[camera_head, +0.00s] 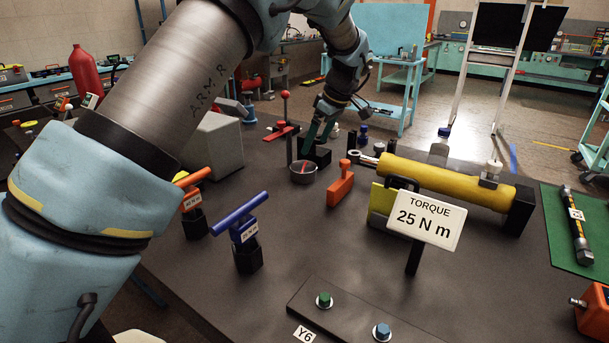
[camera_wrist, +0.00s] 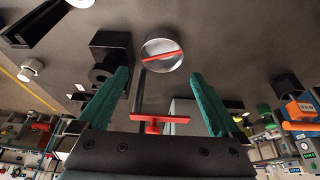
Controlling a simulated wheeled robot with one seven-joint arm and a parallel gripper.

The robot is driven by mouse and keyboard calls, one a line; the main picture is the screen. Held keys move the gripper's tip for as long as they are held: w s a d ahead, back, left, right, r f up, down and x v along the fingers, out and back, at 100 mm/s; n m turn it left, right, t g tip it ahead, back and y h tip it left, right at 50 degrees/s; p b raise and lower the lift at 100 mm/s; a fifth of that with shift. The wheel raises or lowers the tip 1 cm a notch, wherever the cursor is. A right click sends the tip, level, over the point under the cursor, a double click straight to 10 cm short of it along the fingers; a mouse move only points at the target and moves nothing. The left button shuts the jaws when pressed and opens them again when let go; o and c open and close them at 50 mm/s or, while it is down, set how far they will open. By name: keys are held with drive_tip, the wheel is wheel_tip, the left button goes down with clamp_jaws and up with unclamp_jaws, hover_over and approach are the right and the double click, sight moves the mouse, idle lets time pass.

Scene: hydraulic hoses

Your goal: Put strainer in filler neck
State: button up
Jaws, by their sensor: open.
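A round grey metal cup with a red bar across its mouth (camera_head: 303,172), which looks like the strainer, stands on the dark bench. It also shows in the wrist view (camera_wrist: 162,58), just beyond the fingertips. My gripper (camera_head: 316,138) is open with green fingers and nothing between the tips (camera_wrist: 160,75). It points down behind the cup and apart from it. A black block with a round part (camera_wrist: 110,58) stands beside the left finger; I cannot tell whether this is the filler neck.
An orange handled tool (camera_head: 341,185) and a yellow cylinder (camera_head: 440,180) are to the right. A torque sign (camera_head: 425,219) stands in front. Bare bench lies before the cup.

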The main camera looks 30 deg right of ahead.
drive_tip(key=p, duration=0.2)
hover_over(304, 167)
drive_tip(key=s+d, duration=0.1)
drive_tip(key=s, duration=0.1)
wheel_tip(304, 167, down, 4)
drive_tip(key=shift+d+f, duration=0.1)
drive_tip(key=shift+f, duration=0.15)
drive_tip(key=p+x, duration=0.1)
drive_tip(key=x, duration=0.1)
drive_tip(key=p+x, duration=0.1)
drive_tip(key=x, duration=0.1)
drive_tip(key=shift+w+a+f, duration=0.2)
drive_tip(key=shift+w+a, duration=0.05)
drive_tip(key=shift+w+f, duration=0.15)
drive_tip(key=shift+f, duration=0.35)
drive_tip(key=shift+r, duration=0.1)
drive_tip(key=c, duration=1.2)
